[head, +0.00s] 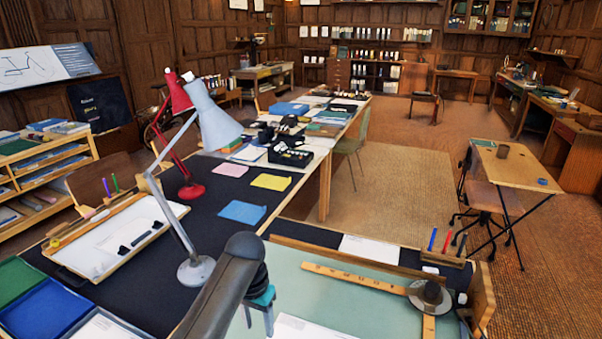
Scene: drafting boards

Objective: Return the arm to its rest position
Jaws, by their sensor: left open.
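My left arm comes in from the bottom of the head view, dark grey. Its gripper (259,317) points down with the fingers apart and nothing seen between them. It hangs over the left part of the pale green drafting board (330,293). My arm hides part of the board's left edge and the dark desk. My right gripper is not in view.
A grey-blue lamp (218,124) stands close left of my arm, with a red lamp (173,95) behind. A wooden ruler (355,279) and a round dark object (430,294) lie on the board's right. Open floor (400,180) lies beyond.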

